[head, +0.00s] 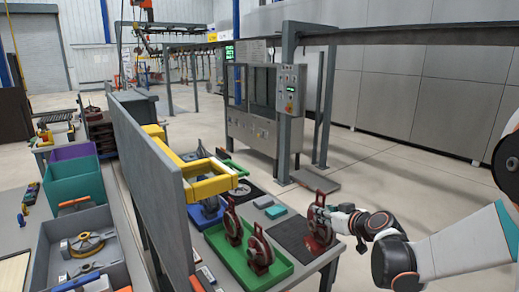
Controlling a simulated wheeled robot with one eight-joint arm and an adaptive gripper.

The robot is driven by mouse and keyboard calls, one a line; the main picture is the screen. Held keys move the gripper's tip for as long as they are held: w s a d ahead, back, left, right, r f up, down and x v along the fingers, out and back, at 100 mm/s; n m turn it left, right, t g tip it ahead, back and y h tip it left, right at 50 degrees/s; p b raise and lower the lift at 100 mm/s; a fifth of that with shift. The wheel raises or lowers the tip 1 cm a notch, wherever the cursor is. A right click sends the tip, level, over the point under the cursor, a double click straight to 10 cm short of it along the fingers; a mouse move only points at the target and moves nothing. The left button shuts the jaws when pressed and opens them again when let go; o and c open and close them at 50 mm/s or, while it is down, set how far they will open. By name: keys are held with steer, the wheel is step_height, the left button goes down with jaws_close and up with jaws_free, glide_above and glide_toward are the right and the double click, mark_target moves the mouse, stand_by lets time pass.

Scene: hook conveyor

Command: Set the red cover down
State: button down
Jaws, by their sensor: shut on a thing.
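My gripper (328,214) is at the right end of the workbench, its jaws shut on a red cover (319,232). The cover is upright, with a tall loop at its top, over the right part of a dark square mat (290,230). I cannot tell whether its base touches the mat. Two similar red pieces with round grey discs, one behind (232,222) and one in front (261,256), stand upright in a green tray (247,284) left of the mat. The gripper's fingertips partly hide the held cover.
A grey upright panel (150,165) with yellow brackets (215,184) splits the bench. A teal block (275,211) lies behind the mat. A blue-based piece (208,212) stands behind the green tray. A control post (290,90) stands beyond; open floor lies right of the bench.

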steer(key=shift+m+h, duration=0.4)
steer(key=s, duration=0.6)
steer(key=s+f, duration=0.1)
steer(key=s, duration=0.2)
steer(key=shift+s+a+f, duration=0.1)
steer(key=shift+s+a, duration=0.1)
steer(key=shift+s, duration=0.05)
